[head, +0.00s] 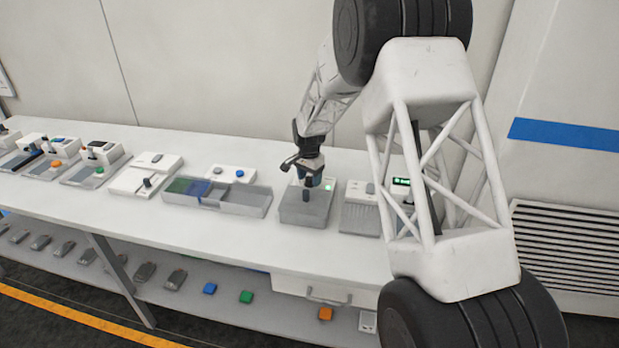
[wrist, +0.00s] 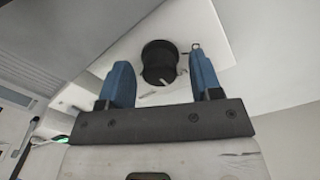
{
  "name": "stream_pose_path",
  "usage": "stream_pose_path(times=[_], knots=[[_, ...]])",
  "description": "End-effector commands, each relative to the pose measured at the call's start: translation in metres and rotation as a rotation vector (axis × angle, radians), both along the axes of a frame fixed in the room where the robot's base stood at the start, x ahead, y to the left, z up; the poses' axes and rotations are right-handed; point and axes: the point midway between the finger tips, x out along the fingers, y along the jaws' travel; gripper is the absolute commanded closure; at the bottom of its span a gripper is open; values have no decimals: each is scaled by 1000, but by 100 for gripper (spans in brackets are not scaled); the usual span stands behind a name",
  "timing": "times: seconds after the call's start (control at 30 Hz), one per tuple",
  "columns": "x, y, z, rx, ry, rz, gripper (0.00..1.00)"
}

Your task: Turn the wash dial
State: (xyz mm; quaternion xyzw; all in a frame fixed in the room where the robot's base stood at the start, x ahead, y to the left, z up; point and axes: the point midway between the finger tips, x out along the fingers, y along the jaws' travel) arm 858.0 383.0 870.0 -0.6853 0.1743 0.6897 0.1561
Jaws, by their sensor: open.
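A black round dial (wrist: 157,66) with pale marks beside it stands on a white panel (wrist: 125,55) in the wrist view. My gripper (wrist: 160,58) has its two blue fingers apart, one on each side of the dial in the picture, with a visible gap to it on both sides. I cannot tell how deep the fingertips reach along the dial. In the head view my gripper (head: 308,182) hangs over a grey box unit (head: 305,211) with a small green light on the bench. The dial is hidden there by my gripper and wrist.
The white bench (head: 130,212) runs along the wall. More devices line the bench to the left. A lower shelf (head: 180,305) holds several small items.

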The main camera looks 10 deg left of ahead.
Motion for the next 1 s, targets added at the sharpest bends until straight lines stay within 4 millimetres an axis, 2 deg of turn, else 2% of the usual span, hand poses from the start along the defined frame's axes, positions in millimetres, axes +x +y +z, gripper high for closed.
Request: stream_pose_path(times=[0.17,0.4,0.5,1.0], knots=[[0,0,0,0,0,0,41],[0,0,0,0,0,0,78],[0,0,0,0,0,0,90],[0,0,1,0,-2,101,90]])
